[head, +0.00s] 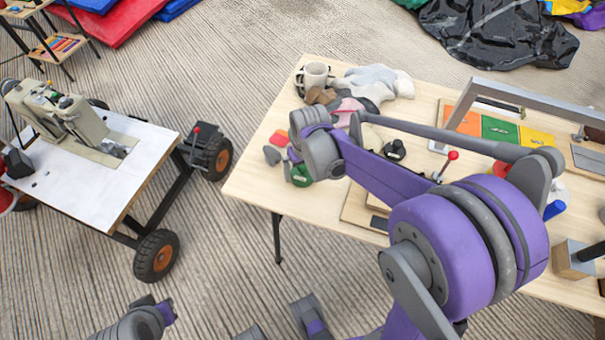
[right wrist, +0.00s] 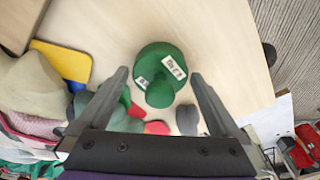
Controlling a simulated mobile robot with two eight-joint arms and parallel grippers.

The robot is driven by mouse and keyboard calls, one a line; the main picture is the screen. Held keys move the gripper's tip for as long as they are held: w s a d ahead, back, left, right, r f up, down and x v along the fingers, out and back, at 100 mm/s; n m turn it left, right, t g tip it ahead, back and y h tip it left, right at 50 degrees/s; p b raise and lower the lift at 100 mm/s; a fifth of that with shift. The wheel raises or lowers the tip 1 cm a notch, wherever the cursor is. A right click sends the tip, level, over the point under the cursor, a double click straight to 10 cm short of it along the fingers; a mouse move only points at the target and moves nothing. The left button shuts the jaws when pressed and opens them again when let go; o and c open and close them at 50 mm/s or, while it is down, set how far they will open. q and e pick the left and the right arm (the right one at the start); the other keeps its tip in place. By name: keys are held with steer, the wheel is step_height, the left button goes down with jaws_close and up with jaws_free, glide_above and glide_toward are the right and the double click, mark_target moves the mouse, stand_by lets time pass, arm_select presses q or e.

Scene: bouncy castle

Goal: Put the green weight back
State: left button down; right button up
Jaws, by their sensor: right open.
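The green weight (head: 301,176), a round disc with a knob and white labels, stands on the wooden table (head: 243,186) near its left edge. In the right wrist view the green weight (right wrist: 160,62) lies between the spread fingers of my right gripper (right wrist: 158,75). The gripper is open, with a gap on each side of the weight, and I see no grip on it. In the head view my right gripper (head: 303,169) is at the weight, partly hidden by its wrist. My left gripper's fingers do not show.
Grey (head: 272,155) and red (head: 279,138) pieces lie close beside the weight. A mug (head: 314,75) and crumpled cloth (head: 372,84) are behind. A wooden board (head: 358,209) lies under my right arm. A sewing-machine cart (head: 75,190) stands left of the table.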

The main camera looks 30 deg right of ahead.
steer(key=shift+f, duration=0.15)
jaws_close()
stand_by(0.4)
